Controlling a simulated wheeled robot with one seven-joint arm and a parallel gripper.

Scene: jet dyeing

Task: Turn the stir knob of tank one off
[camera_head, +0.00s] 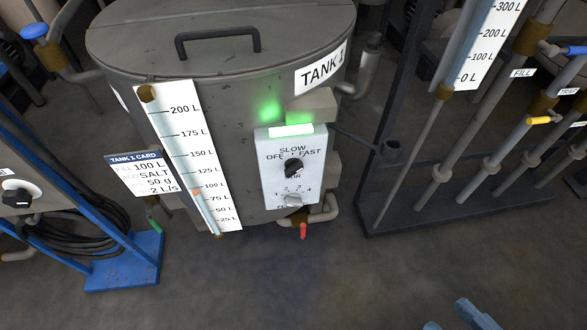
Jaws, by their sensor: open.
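Tank one (225,100) is a grey lidded tank in the middle, labelled TANK 1. On its front is a pale control panel (270,185) with a lit green lamp (291,130) on top. The black stir knob (292,168) sits under the words OFF, SLOW and FAST. Its pointer seems to be toward the upper right, near FAST, but it is too small to be sure. A lower pale dial (293,199) with numbers is beneath it. My gripper (453,320) shows only as blue tips at the bottom edge, right of the panel and apart from it, open.
A level gauge (185,150) and a TANK 1 card (140,173) are left of the panel. A red-handled valve (303,231) hangs below it. A dark pipe rack (440,210) stands right, a blue frame (125,265) left. The floor in front is clear.

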